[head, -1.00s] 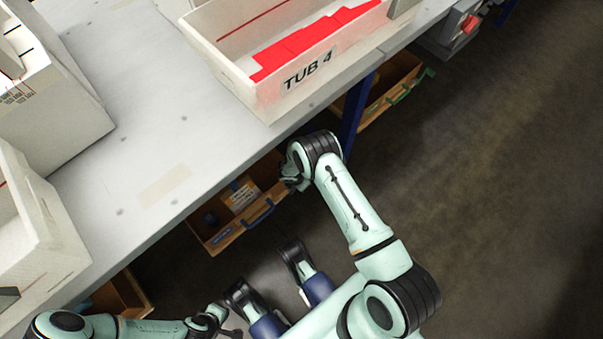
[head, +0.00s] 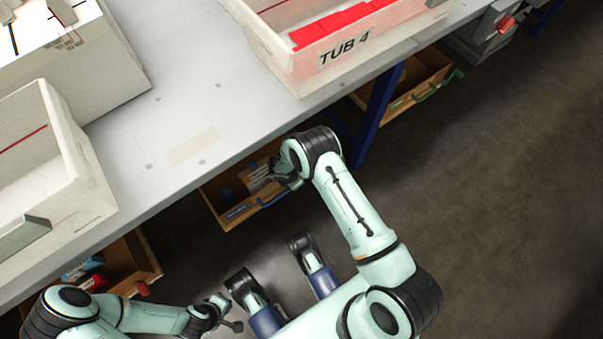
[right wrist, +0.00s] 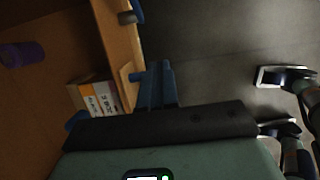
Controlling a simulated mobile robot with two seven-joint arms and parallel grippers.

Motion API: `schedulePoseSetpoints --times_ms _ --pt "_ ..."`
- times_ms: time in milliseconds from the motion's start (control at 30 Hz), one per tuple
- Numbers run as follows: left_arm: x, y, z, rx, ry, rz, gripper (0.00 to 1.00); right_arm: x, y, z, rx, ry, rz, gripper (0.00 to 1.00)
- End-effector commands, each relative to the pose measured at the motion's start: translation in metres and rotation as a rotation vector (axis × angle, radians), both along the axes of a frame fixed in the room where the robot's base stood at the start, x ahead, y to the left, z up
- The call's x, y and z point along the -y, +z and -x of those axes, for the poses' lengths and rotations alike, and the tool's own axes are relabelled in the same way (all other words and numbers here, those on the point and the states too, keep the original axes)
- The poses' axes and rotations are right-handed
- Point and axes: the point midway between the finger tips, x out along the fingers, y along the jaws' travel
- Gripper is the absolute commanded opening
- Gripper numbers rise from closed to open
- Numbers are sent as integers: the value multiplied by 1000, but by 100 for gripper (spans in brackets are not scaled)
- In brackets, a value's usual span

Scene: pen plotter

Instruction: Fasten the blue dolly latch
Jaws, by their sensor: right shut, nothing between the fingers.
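A wooden open-topped dolly (head: 226,223) with a blue handle-like bar (head: 268,201) on its front stands under the bench. In the right wrist view its wooden wall (right wrist: 113,35) runs down the picture, with a blue fitting (right wrist: 135,14) at the top. I cannot make out the latch apart from these blue parts. My right gripper (head: 289,182) is at the dolly's front near the bar. In the wrist view its blue-grey fingers (right wrist: 154,75) are shut and empty, beside the wall; contact is unclear. My left gripper (head: 232,318) is low, away from the dolly; its fingers are too small to judge.
The bench top (head: 150,130) overhangs the dolly. Tub 4 (head: 300,75) stands on it. A blue bench leg (head: 376,110) is right of my right wrist. Another wooden box (head: 418,92) has a green handle. A labelled carton (right wrist: 98,98) and purple cylinder (right wrist: 22,54) are inside the dolly.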

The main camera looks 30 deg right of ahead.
Motion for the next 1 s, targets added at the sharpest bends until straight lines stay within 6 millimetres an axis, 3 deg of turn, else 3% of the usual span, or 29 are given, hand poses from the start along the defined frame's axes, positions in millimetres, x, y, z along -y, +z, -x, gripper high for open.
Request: schedulePoseSetpoints --times_ms 867,1000 --pt "0 -3 6 -17 1 2 0 -7 0 -1 0 -7 -1 0" --pt "2 8 10 -24 0 4 0 -10 3 23 -20 -81 -58 0"
